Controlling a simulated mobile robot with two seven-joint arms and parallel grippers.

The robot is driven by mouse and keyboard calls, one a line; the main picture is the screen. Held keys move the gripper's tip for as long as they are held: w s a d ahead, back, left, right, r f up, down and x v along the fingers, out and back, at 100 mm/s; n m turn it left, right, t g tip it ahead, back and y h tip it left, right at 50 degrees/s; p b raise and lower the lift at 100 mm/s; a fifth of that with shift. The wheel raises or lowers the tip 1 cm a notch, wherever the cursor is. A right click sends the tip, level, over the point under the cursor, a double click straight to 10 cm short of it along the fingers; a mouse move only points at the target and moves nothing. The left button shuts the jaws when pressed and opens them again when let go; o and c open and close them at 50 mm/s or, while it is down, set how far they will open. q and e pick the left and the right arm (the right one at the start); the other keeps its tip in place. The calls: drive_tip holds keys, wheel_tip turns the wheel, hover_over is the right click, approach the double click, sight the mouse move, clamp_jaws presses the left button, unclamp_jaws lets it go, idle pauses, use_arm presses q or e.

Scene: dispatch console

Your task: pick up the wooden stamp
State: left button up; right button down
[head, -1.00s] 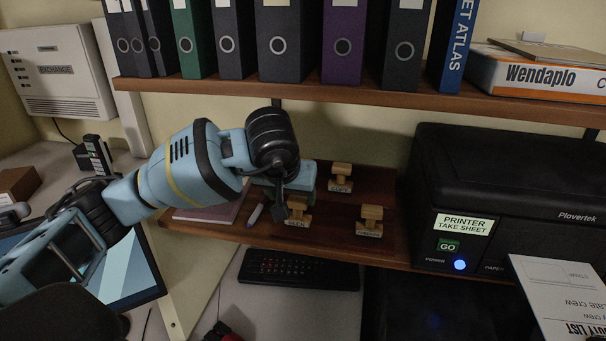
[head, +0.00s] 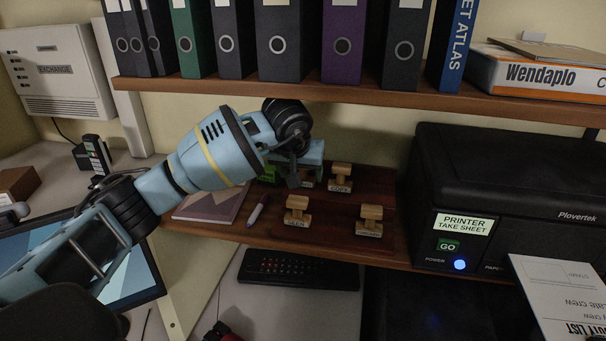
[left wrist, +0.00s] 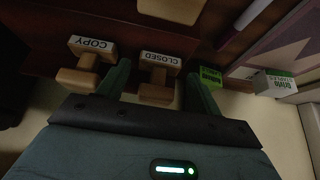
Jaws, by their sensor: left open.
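Several wooden stamps stand on the brown lower shelf board (head: 330,225). My left gripper (head: 298,176) is over the back left of them, pointing down. In the left wrist view my open left gripper (left wrist: 161,78) has one finger on each side of a stamp labelled CLOSED (left wrist: 158,92). In the head view the gripper mostly hides that stamp. A stamp labelled COPY (head: 340,178) stands just right of it; it also shows in the left wrist view (left wrist: 88,65). Two more stamps stand nearer the front, one at the left (head: 296,210) and one at the right (head: 369,220). My right gripper is out of view.
A black printer (head: 480,190) stands right of the stamps. A binder shelf (head: 340,94) runs above. A purple marker (head: 257,210) and a notebook (head: 207,203) lie to the left. A small green box (left wrist: 210,77) is close beside one finger. A keyboard (head: 298,268) lies below.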

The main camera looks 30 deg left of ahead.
use_arm(q)
drive_tip(key=w, duration=0.3)
drive_tip(key=shift+a, duration=0.35)
drive_tip(key=shift+w+a+f, duration=0.1)
drive_tip(key=shift+w+f, duration=0.2)
drive_tip(key=shift+f, duration=0.2)
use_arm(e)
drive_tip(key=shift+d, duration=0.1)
use_arm(q)
drive_tip(key=c, duration=0.8)
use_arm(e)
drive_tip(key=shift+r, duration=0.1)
